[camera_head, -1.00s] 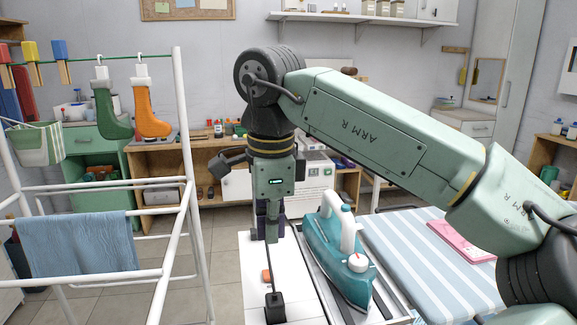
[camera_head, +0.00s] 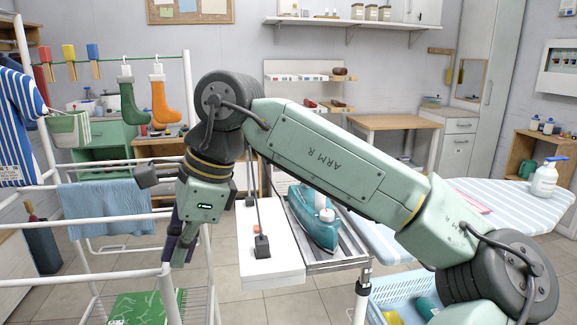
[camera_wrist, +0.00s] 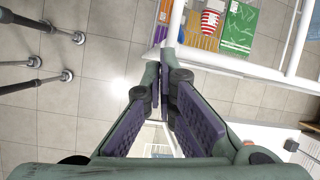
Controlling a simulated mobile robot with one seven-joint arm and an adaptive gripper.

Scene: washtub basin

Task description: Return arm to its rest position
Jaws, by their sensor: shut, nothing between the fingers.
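My gripper (camera_head: 178,250) hangs from the bent arm in the head view, pointing down beside the white drying rack (camera_head: 166,270). It is left of the white board and holds nothing. In the wrist view my gripper (camera_wrist: 166,75) shows its purple-padded fingers brought together at the tips, with the tiled floor and white rack bars beyond them. My arm arches from the lower right up to a dark joint and back down to the gripper. How far the fingers are from the rack bars I cannot tell.
A teal iron (camera_head: 318,228) stands on a metal rest beside the white board (camera_head: 272,275). A striped ironing board (camera_head: 525,203) with a spray bottle (camera_head: 545,180) is at right. A blue basket (camera_head: 398,290) sits below. A blue towel (camera_head: 105,212) hangs on the rack. Tiled floor shows between.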

